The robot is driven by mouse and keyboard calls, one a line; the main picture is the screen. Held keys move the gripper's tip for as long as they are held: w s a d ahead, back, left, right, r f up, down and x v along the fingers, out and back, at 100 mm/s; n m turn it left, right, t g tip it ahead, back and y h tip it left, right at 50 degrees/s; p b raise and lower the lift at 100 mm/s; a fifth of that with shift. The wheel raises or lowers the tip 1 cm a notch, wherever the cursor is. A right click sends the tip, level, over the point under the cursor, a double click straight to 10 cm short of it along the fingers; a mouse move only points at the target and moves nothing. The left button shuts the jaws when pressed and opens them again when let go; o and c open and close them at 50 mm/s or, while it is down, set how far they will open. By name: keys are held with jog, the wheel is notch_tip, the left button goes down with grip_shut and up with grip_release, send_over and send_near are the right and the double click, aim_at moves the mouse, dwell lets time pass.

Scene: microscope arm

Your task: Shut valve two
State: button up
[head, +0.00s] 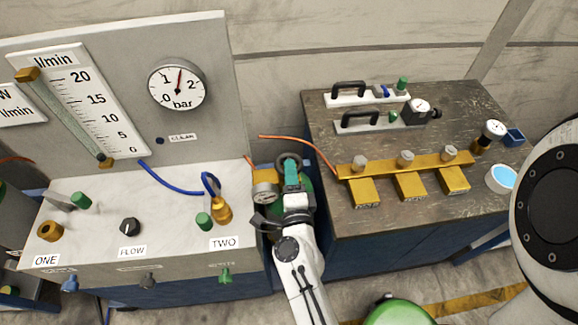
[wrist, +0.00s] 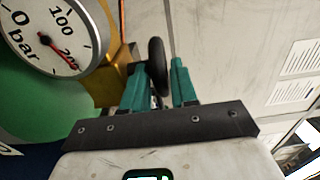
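The label TWO (head: 224,243) is on the panel's bench, beside a green knob (head: 204,221) and a brass fitting (head: 223,210) with a blue hose. My gripper (head: 291,174), with teal fingers, is away to the right of these, at a black handwheel (head: 289,158) above a green cylinder. In the wrist view, the fingertips (wrist: 158,72) stand on either side of the handwheel (wrist: 157,60), seen nearly edge-on. I cannot tell whether both fingers press on it. Which of these parts is valve two is not labelled clearly.
The cylinder's gauge (wrist: 50,38) reads near 200 bar, close beside my gripper. A dark table (head: 440,110) with a brass manifold (head: 405,164) stands to the right. An orange hose (head: 300,141) runs behind my gripper. The FLOW knob (head: 130,227) is on the bench.

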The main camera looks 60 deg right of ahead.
jog(key=b+v, duration=0.2)
jog(key=v, duration=0.5)
jog(key=shift+s+a, duration=0.25)
